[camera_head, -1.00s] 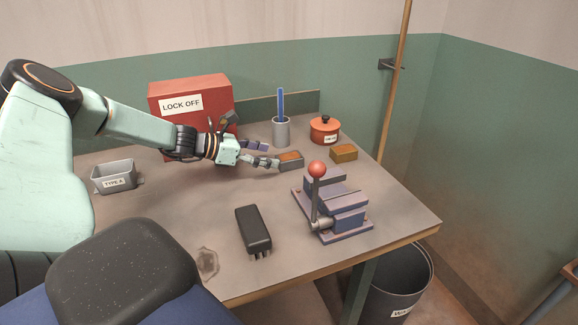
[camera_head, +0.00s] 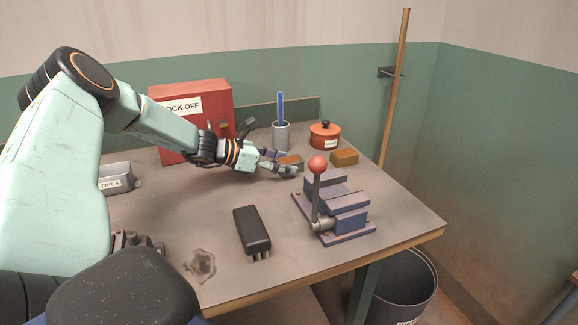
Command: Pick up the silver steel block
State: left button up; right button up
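The steel block (camera_head: 292,160), grey-sided with a brownish top, lies on the workbench near the middle of the head view. My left gripper (camera_head: 287,163) reaches it from the left, with one finger behind the block and one in front of it. The fingers look spread, and part of the block is hidden between them. I cannot tell whether either finger touches it. The block appears to rest on the bench. My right gripper is not in view.
A vise (camera_head: 336,215) with a red-knobbed lever stands close in front. A grey cup (camera_head: 281,137), an orange lidded pot (camera_head: 325,136) and a brass-coloured block (camera_head: 344,157) are behind.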

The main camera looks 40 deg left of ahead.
aim_at(283, 161)
pick_arm(q)
jog(key=shift+w+f, duration=0.1)
jog(key=shift+w, duration=0.05)
jog(key=shift+c, duration=1.4)
jog(key=c, duration=0.4)
grip_shut()
jog(key=shift+r, duration=0.25)
notch_tip(283, 161, up, 10)
jog(key=p, duration=0.6)
jog(key=shift+f, duration=0.1)
